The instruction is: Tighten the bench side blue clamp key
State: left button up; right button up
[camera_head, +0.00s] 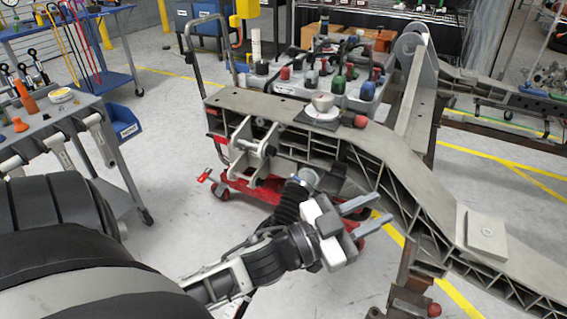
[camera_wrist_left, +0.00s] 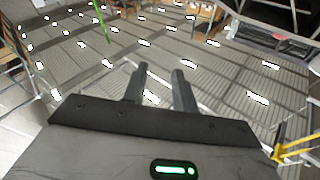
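My left gripper (camera_head: 385,207) is in front of the grey chassis beam (camera_head: 290,112) in the head view. Its two fingers are parallel with a gap between them and nothing held; they also show apart in the left wrist view (camera_wrist_left: 160,70). A pale metal clamp bracket (camera_head: 243,150) is fixed on the near face of the beam, left of the gripper and apart from it. I cannot make out a blue clamp key in either view. My right gripper is not in view.
A tool bench (camera_head: 40,135) stands at left, with a blue bin (camera_head: 124,122) at its side. A white cup (camera_head: 322,104) and a red knob (camera_head: 360,121) are on the beam. A red wheeled base (camera_head: 265,190) sits below. The left wrist view faces the ceiling (camera_wrist_left: 220,55).

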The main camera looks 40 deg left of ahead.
pick_arm(q)
notch_tip(320, 180, up, 5)
jog(key=d+m+g+h, duration=0.2)
jog(key=m+g+h, duration=0.2)
jog(key=m+h, duration=0.4)
jog(key=m+g+y+b, duration=0.2)
jog(key=g+y+b, duration=0.3)
jog(key=g+y, duration=0.85)
send_near(295, 176)
jog(key=d+f+t+y, duration=0.1)
jog(key=f, duration=0.1)
jog(key=f+t+y+b, duration=0.1)
jog(key=f, duration=0.1)
jog(key=d+f+t+y, duration=0.1)
jog(key=f+t, duration=0.1)
jog(key=f, duration=0.1)
jog(key=shift+s+d+f+b, duration=0.1)
jog(key=shift+s+d+b, duration=0.1)
jog(key=shift+d+b, duration=0.2)
jog(key=shift+w+f, duration=0.25)
jog(key=shift+f, duration=0.3)
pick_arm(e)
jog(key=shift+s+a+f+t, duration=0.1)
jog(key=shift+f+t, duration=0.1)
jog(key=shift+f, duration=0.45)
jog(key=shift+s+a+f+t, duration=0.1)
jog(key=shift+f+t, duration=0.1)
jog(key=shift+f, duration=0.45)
